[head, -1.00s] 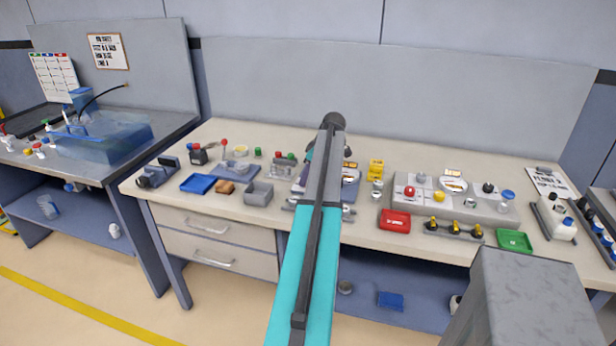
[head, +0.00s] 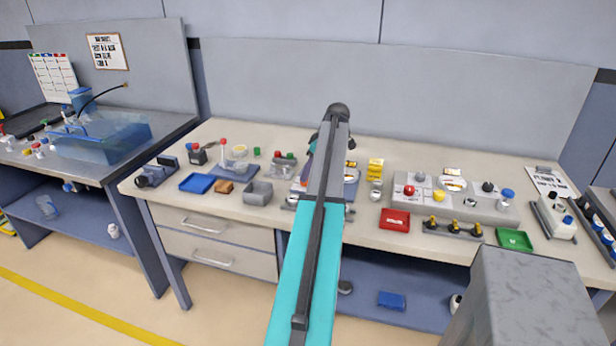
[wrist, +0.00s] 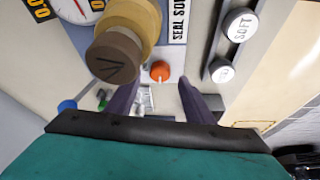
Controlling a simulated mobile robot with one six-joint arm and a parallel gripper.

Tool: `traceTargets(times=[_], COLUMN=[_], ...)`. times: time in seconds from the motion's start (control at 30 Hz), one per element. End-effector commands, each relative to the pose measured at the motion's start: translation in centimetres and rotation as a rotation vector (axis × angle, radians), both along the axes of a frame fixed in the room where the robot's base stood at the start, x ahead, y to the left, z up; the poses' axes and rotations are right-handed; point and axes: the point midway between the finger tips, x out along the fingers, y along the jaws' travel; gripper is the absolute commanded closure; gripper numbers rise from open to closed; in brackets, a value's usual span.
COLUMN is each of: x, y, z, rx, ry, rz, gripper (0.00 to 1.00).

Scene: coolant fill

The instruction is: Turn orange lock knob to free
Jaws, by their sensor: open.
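The orange lock knob (wrist: 160,71) is a small round orange cap in the wrist view, on a pale panel below a larger brown and tan knob (wrist: 120,45). A thin light mark shows at its lower edge. My gripper (wrist: 157,84) has two purple fingers spread apart, one to each side of the orange knob's line and just below it in the picture. Nothing is between the fingers. I cannot tell how far they stand above the panel. In the head view my arm hides the gripper and the orange knob.
A round dial (wrist: 78,8) sits at upper left in the wrist view. A strip with white buttons (wrist: 240,24) stands to the right. In the head view, a red tray (head: 394,220) and a grey box (head: 258,193) flank my arm on the bench.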

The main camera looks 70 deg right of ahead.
Motion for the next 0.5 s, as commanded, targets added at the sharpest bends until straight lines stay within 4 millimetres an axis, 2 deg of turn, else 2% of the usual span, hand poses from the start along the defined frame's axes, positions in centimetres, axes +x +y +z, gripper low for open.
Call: traceTargets(times=[0.5], x=[-2.9], y=[0.3], z=[6.9], rx=[-0.001], ry=[0.001], rz=[0.000], gripper=[0.52])
